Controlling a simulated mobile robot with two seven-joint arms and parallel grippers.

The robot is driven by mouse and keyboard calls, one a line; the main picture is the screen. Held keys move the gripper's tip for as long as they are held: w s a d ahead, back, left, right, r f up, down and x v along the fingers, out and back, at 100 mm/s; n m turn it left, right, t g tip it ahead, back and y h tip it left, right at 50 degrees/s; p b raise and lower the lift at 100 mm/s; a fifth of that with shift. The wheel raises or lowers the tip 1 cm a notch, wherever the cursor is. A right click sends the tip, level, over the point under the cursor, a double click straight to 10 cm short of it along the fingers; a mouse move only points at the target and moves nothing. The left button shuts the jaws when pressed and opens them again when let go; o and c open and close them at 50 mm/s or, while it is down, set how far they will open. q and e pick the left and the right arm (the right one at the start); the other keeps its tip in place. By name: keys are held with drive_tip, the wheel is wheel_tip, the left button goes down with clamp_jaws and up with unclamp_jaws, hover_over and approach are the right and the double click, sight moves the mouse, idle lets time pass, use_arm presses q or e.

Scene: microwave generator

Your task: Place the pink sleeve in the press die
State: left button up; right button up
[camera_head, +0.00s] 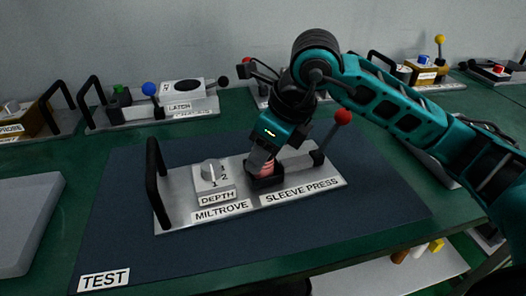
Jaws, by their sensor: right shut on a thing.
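The pink sleeve (264,167) shows just under my right gripper (263,162), at the black press die (266,181) of the sleeve press. My right gripper is shut on the sleeve and reaches down from above. The fingers hide part of the sleeve, and I cannot tell how deep it sits in the die. The sleeve press (245,207) is a grey plate with a black handle on its left, a depth dial (210,171) and a red-knobbed lever (342,117) on its right. My left gripper is not in view.
The press stands on a dark blue mat (120,215) marked TEST, on a green table. A latch unit (180,97) and other devices line the back. A grey slab (25,220) lies at left. The mat's left and front are clear.

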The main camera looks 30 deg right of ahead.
drive_tip(key=shift+f, duration=0.1)
drive_tip(key=o, duration=0.8)
drive_tip(key=shift+r, duration=0.3)
drive_tip(key=p+v, duration=0.1)
drive_tip(key=v, duration=1)
drive_tip(key=shift+s+r+p, duration=0.1)
drive_tip(key=shift+r+p, duration=0.25)
